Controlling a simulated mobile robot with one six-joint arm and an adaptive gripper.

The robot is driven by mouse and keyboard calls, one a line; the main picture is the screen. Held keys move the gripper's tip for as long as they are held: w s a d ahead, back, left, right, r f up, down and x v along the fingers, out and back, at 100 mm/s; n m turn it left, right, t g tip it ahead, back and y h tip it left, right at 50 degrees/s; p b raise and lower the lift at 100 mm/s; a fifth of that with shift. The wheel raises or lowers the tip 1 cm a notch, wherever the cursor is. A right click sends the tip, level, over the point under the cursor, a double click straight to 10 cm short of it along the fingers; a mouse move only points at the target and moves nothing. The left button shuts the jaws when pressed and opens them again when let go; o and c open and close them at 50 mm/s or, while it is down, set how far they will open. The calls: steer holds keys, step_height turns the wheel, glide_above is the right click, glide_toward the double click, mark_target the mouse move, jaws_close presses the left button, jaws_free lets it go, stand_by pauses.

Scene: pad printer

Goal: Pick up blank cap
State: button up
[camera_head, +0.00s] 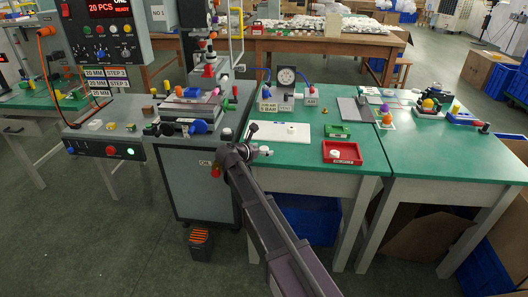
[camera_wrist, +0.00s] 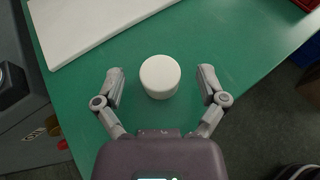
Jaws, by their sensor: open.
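The blank cap (camera_wrist: 160,76) is a plain white cylinder standing on the green table top (camera_wrist: 215,30) in the wrist view. My gripper (camera_wrist: 160,87) is open, with one finger on each side of the cap and a visible gap to both. The fingers do not touch it. In the head view a small white piece, apparently this cap (camera_head: 264,150), shows just right of the end of my arm at the table's left edge. My gripper itself is mostly hidden there behind my arm.
A white board (camera_wrist: 75,22) lies just beyond the cap. To the right are a red tray (camera_head: 342,160) holding a white piece and a green tray (camera_head: 337,131). The grey pad printer (camera_head: 190,165) stands left of the table. The table's near edge is close.

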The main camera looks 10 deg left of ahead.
mark_target(262, 149)
steer(key=c, duration=0.9)
steer(key=shift+o, duration=0.2)
steer(key=shift+r, duration=0.15)
step_height(262, 149, up, 4)
steer(key=p, duration=0.4)
steer(key=s+d, duration=0.2)
steer(key=s, duration=0.5)
steer(key=s+d+p, duration=0.1)
steer(key=s+d, duration=0.2)
steer(key=s, duration=0.5)
steer(key=shift+d+r, duration=0.15)
steer(key=shift+r, duration=0.2)
